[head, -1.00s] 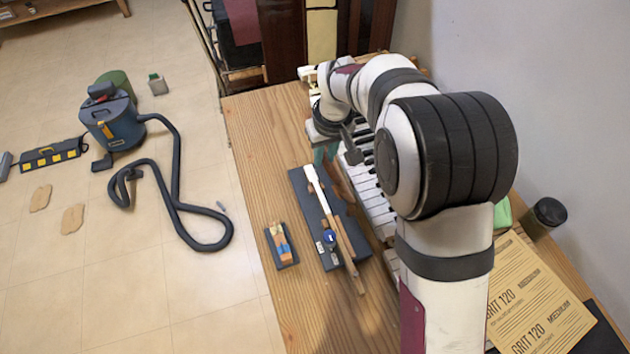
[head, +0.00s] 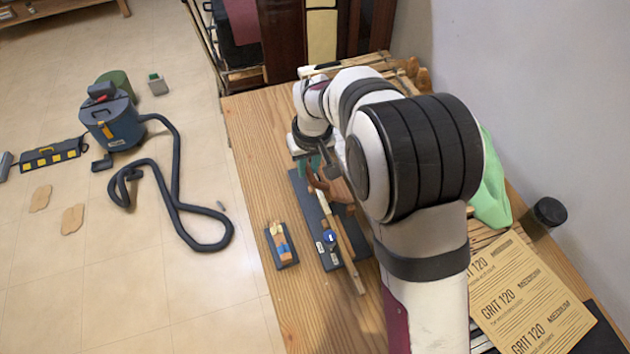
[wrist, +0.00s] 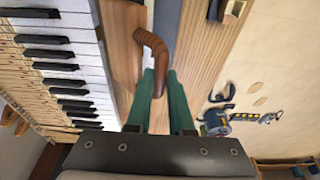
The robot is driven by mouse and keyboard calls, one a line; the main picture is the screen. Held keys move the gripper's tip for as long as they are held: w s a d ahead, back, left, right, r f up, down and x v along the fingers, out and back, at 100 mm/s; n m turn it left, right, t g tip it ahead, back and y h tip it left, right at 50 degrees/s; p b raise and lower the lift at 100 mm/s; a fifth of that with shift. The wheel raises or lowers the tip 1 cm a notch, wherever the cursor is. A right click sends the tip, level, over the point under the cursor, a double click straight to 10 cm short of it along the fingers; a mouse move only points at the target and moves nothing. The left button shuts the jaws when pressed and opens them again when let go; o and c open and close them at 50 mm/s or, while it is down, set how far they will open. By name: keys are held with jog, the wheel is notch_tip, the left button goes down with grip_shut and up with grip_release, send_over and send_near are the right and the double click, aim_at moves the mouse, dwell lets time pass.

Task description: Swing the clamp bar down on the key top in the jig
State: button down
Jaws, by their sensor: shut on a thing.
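The jig (head: 331,262) is a dark plate on the wooden bench. A wooden key stick (head: 347,244) lies along it, with a pale key top (head: 323,201) partly hidden at its far end. The clamp bar is a brown, bent piece of wood (head: 318,183); it also shows in the wrist view (wrist: 152,44). My gripper (wrist: 160,75), with green fingers, is shut on the bar's bent end. In the head view my gripper (head: 305,168) is over the jig's far end. The bar reaches across near the key top; I cannot tell whether they touch.
Piano keys (wrist: 60,62) run along the left of the wrist view, close to the jig. A small block on a dark base (head: 280,245) lies left of the jig. Sandpaper sheets (head: 525,295) and a green cloth (head: 491,190) lie right of my arm. The front bench is clear.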

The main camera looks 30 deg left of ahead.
aim_at(317, 191)
jog(key=shift+s+a+f, duration=0.1)
jog(key=shift+s+a+f, duration=0.3)
jog(key=shift+f, duration=0.2)
jog(key=shift+s+a+f, duration=0.25)
jog(key=shift+f, duration=0.2)
jog(key=shift+s+a+f, duration=0.2)
jog(key=shift+f, duration=0.35)
jog(key=shift+s+a+f, duration=0.15)
jog(key=shift+s+f, duration=0.05)
jog(key=shift+f, duration=0.3)
